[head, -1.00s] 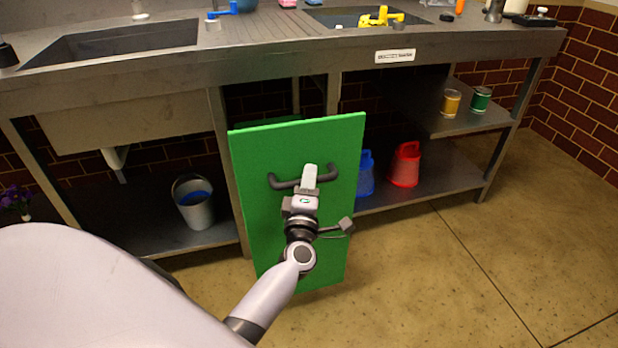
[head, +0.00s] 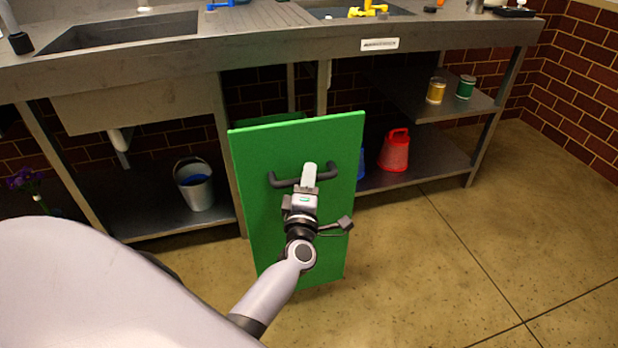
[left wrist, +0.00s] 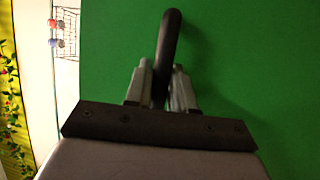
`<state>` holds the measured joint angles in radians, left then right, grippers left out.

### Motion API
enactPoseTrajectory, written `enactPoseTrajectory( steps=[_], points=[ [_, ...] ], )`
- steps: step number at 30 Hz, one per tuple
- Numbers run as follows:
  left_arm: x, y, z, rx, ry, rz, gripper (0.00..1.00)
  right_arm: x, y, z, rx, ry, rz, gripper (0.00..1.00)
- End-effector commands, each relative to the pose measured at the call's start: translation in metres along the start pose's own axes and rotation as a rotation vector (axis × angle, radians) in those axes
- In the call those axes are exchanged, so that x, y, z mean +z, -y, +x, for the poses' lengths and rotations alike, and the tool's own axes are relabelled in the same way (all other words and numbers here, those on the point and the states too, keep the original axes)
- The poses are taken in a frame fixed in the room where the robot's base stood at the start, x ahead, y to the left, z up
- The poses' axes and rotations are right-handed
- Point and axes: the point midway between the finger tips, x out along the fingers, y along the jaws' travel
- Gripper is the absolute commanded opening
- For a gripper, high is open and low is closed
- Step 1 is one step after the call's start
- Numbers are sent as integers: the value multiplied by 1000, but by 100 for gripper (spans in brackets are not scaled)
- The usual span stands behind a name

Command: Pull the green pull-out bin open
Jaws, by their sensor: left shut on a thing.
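The green pull-out bin's front panel (head: 297,230) stands upright, out in front of the steel bench, with a green edge behind its top left. A dark bar handle (head: 285,182) is fixed across its upper part. My left gripper (head: 308,178) is shut on the middle of this handle. In the left wrist view, the two fingers of my left gripper (left wrist: 162,88) sit on either side of the dark handle (left wrist: 170,40), with the green panel (left wrist: 250,70) filling most of the background. The inside of the bin is hidden behind the panel. My right gripper is not in view.
The steel bench (head: 250,48) runs across the back. The floor (head: 430,260) to the right is clear.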

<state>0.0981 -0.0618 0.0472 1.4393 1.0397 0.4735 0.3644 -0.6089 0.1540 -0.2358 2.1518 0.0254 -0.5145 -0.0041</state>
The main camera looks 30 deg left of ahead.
Motion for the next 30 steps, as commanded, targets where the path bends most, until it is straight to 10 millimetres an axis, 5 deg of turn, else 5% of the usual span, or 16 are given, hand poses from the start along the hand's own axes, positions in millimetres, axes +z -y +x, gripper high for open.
enactPoseTrajectory(
  steps=[13, 14, 16, 30],
  points=[
    [0, 0, 0, 0, 0, 0, 0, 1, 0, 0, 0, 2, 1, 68],
    [0, 0, 0, 0, 0, 0, 27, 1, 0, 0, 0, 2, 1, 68],
    [0, 0, 0, 0, 0, 0, 44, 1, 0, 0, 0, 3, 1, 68],
    [1, 1, 0, 0, 0, 0, 44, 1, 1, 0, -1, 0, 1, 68]
  ],
)
